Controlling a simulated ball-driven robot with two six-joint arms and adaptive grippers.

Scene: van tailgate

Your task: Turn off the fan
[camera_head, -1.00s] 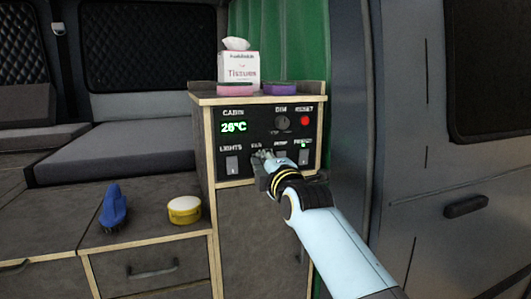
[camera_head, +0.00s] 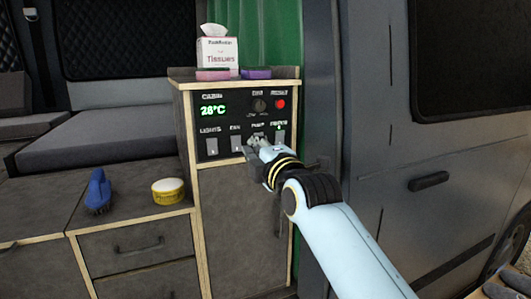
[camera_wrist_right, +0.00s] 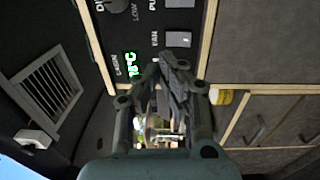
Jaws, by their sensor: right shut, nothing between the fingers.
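The fan switch (camera_head: 236,144) is a pale rocker under the FAN label on the black control panel (camera_head: 234,107). It also shows in the right wrist view (camera_wrist_right: 179,39), just beyond the fingers. I cannot tell its on or off position. My right gripper (camera_head: 257,139) is shut and empty, to the right of the fan switch and in front of the pump switch, which it largely hides. In the right wrist view the fingers (camera_wrist_right: 174,66) point toward the panel near the FAN label. I cannot tell whether they touch it. My left gripper is not in view.
The panel also has a lights switch (camera_head: 211,147), a fridge switch (camera_head: 279,138), a dim knob (camera_head: 259,105) and a red reset button (camera_head: 280,104). A tissue box (camera_head: 217,56) stands above. A blue brush (camera_head: 99,190) and a yellow tub (camera_head: 168,191) sit on the lower left counter.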

